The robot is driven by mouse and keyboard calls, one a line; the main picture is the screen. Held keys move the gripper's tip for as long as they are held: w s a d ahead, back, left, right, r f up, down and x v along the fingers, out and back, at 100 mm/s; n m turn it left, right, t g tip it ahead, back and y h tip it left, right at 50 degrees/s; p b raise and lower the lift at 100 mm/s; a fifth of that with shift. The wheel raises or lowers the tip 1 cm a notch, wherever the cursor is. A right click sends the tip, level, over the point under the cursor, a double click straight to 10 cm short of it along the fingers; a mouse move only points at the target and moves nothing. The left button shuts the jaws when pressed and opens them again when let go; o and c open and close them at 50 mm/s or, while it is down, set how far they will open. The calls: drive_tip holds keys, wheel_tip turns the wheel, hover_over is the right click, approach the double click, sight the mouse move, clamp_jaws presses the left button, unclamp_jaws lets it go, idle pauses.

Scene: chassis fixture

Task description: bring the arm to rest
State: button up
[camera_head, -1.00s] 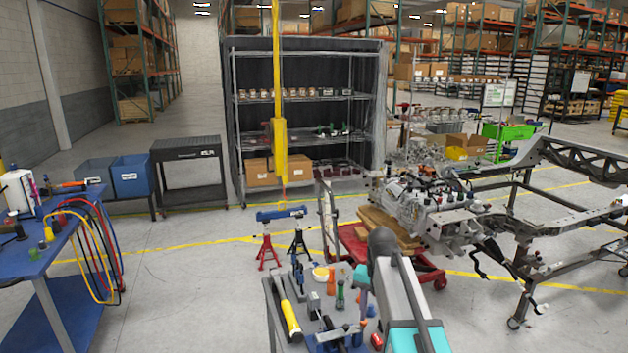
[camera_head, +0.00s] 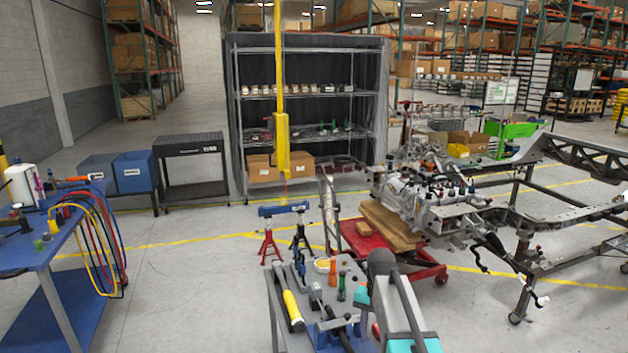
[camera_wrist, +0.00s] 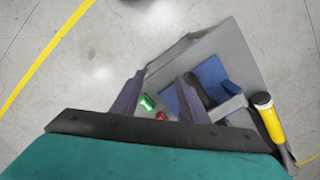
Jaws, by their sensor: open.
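My gripper (camera_wrist: 163,77) shows in the wrist view with its two dark fingers apart and nothing visible between the tips. Beyond the fingers is the grey top of a tool cart (camera_wrist: 232,52). A green piece (camera_wrist: 146,102) and a red piece (camera_wrist: 160,116) show between the fingers, on the cart side. A yellow-handled tool (camera_wrist: 268,118) lies to the right. In the head view my arm rises at the lower right of the tool cart (camera_head: 283,335); the fingers are not visible there.
An engine (camera_head: 425,205) and vehicle frame (camera_head: 560,215) stand right of the cart, by a red wheeled trolley (camera_head: 365,243). Red and black jack stands (camera_head: 268,246) are behind the cart. A blue workbench (camera_head: 45,255) is at left. Floor between bench and cart is clear.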

drive_tip(key=s+f+g+b, duration=0.25)
drive_tip(key=s+f, duration=0.65)
drive_tip(key=f, duration=0.5)
drive_tip(key=s+f+g+b, duration=0.1)
drive_tip(key=s+f+b, duration=0.2)
drive_tip(key=s+f, duration=0.8)
drive_tip(key=s+f+n+g+b, duration=0.1)
drive_tip(key=s+f+n+b, duration=0.3)
drive_tip(key=s+f, duration=1.6)
drive_tip(key=shift+a+f+n+b, duration=0.35)
drive_tip(key=shift+f+n, duration=0.2)
drive_tip(key=shift+n, duration=0.35)
drive_tip(key=shift+s, duration=0.1)
